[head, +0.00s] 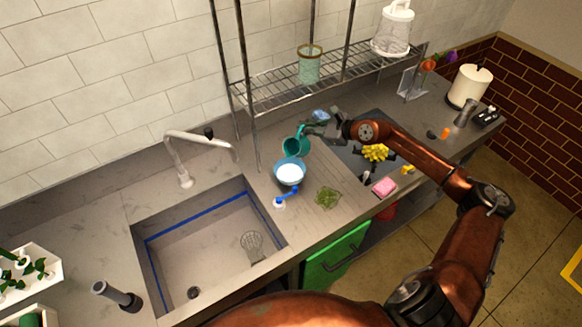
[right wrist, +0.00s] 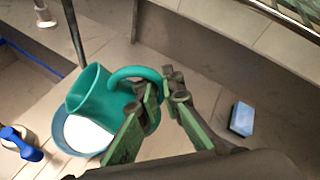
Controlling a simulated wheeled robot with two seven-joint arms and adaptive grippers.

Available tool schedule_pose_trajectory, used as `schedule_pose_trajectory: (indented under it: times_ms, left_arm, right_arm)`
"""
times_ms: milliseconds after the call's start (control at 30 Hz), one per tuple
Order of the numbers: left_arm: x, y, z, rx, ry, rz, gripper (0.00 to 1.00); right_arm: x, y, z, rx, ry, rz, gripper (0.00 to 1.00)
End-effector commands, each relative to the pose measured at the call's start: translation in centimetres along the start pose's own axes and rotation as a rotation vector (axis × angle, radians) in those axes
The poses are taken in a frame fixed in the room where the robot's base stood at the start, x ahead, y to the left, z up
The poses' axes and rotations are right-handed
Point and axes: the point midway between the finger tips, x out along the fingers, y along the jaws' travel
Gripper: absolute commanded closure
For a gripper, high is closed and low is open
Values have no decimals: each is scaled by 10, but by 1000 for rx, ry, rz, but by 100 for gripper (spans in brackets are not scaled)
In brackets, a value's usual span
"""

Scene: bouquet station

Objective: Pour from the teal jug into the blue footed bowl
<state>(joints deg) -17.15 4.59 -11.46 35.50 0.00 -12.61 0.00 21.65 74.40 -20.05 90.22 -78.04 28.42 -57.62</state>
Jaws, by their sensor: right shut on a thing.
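The teal jug (head: 295,147) is held by my right gripper (head: 314,131) above the counter, tilted with its mouth toward the lower left. In the right wrist view the jug (right wrist: 98,98) shows its handle between the gripper's fingers (right wrist: 158,108). The blue footed bowl (head: 289,174) stands on the counter just below the jug, with white contents inside. The bowl (right wrist: 62,132) is partly hidden behind the jug in the right wrist view. I cannot see any stream between jug and bowl. My left gripper is not in view.
A blue-and-white bottle (head: 280,204) stands close to the bowl, near the sink (head: 215,240). Green stems (head: 327,197) lie to the right. A blue sponge (right wrist: 241,118) lies beyond the gripper. A wire shelf (head: 275,95) rises behind, its post close to the jug.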

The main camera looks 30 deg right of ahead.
Motion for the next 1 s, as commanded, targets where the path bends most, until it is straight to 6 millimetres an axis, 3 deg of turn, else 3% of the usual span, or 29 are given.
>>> schedule_pose_trajectory:
  times_ms: [1000]
  left_arm:
    - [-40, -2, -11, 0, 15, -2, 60]
  right_arm:
    - [-6, 6, 14, -175, 20, -90, 100]
